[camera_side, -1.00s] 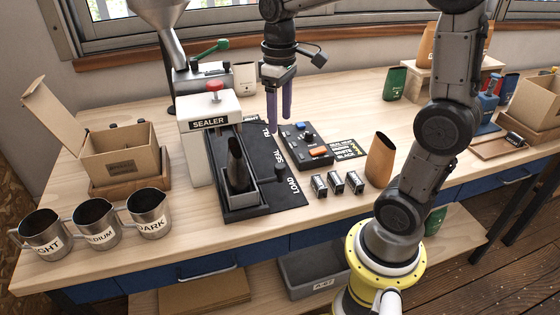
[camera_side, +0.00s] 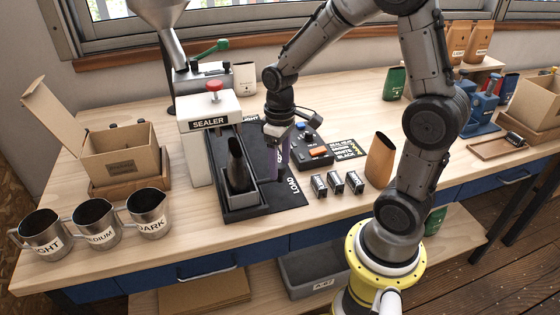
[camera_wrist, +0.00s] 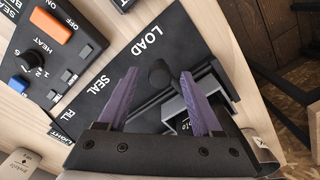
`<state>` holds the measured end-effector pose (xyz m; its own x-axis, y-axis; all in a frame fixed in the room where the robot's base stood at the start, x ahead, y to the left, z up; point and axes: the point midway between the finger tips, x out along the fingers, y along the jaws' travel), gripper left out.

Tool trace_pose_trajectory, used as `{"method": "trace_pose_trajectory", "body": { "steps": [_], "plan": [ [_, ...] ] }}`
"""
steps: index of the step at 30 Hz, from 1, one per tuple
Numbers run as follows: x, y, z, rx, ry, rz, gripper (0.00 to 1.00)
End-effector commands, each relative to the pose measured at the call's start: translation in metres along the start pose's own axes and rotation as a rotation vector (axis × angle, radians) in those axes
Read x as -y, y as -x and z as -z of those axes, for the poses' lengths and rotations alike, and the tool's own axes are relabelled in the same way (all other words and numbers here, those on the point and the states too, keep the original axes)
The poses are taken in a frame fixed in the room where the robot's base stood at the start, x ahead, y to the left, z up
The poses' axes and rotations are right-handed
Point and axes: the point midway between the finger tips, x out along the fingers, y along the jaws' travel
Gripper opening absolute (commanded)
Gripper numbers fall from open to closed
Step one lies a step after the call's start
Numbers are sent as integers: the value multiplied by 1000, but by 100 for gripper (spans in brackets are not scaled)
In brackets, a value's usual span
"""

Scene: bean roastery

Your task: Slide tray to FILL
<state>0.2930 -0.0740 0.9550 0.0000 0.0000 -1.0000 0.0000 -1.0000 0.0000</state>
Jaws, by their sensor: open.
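The dark tray (camera_side: 262,192) lies at the LOAD end of the black track plate (camera_side: 290,197), to the right of the sealer. A dark pouch (camera_side: 237,166) stands upright in it. FILL lies toward the far end of the plate, by the lettering in the wrist view.
The white sealer (camera_side: 208,140) stands left of the track. A control box (camera_side: 312,150) with an orange switch lies close right of my gripper. Several small black-and-white blocks (camera_side: 337,182) and a brown pouch (camera_side: 380,160) stand farther right. Metal jugs (camera_side: 96,222) stand at left.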

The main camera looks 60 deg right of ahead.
Motion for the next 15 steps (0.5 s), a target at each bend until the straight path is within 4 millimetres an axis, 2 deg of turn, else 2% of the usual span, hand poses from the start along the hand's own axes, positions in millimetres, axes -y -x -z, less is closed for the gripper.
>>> {"method": "trace_pose_trajectory", "body": {
  "steps": [6, 15],
  "plan": [
    [0, 0, 0, 0, 0, 0, 67],
    [0, 0, 0, 0, 0, 0, 13]
  ]
}}
